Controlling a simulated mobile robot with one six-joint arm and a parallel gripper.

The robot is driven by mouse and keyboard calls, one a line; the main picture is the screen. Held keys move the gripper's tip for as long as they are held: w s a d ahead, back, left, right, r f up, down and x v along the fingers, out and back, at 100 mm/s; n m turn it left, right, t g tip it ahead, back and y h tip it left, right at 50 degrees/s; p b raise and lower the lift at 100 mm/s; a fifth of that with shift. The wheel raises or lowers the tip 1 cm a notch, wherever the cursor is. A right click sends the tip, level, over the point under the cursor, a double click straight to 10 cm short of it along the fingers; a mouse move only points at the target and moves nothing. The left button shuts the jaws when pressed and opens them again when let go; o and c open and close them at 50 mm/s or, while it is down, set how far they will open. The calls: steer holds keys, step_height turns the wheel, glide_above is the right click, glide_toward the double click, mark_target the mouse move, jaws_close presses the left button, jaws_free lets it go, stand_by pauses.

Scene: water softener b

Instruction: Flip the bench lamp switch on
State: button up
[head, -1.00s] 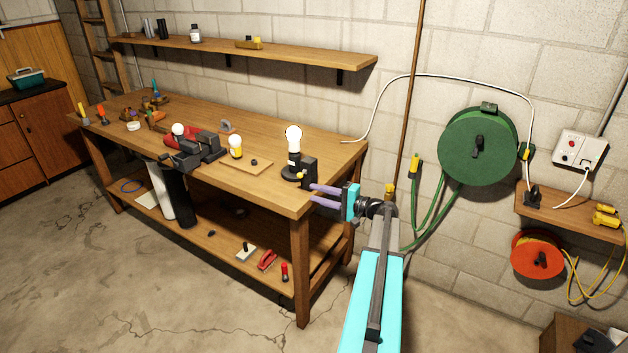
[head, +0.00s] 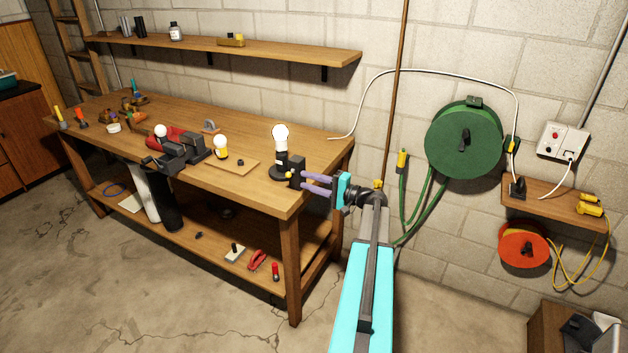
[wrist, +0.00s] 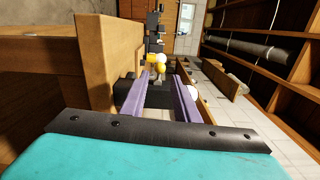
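The bench lamp (head: 281,150) stands upright at the near right corner of the workbench, with a bare white bulb on a black base. A small black box (head: 298,168) with a yellow part sits at its right side. The switch itself is too small to make out. My gripper (head: 305,184) has two purple fingers, one above the other, with a gap between them. The fingertips are right beside the black box; I cannot tell if they touch it. In the wrist view my gripper (wrist: 162,76) is also open, with dark parts around the fingers and a white bulb (wrist: 193,90) beside the right finger.
The workbench (head: 250,197) carries a red and black vise (head: 185,147), a yellow-based bulb (head: 221,147) and small tools. A green hose reel (head: 464,140) and a socket box (head: 562,143) are on the wall at right.

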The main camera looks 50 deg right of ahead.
steer(key=x, duration=0.4)
steer(key=shift+w+f, duration=0.2)
steer(key=shift+b+x, duration=0.45)
steer(key=shift+x, duration=0.65)
steer(key=shift+r, duration=0.15)
steer(key=c, duration=0.6)
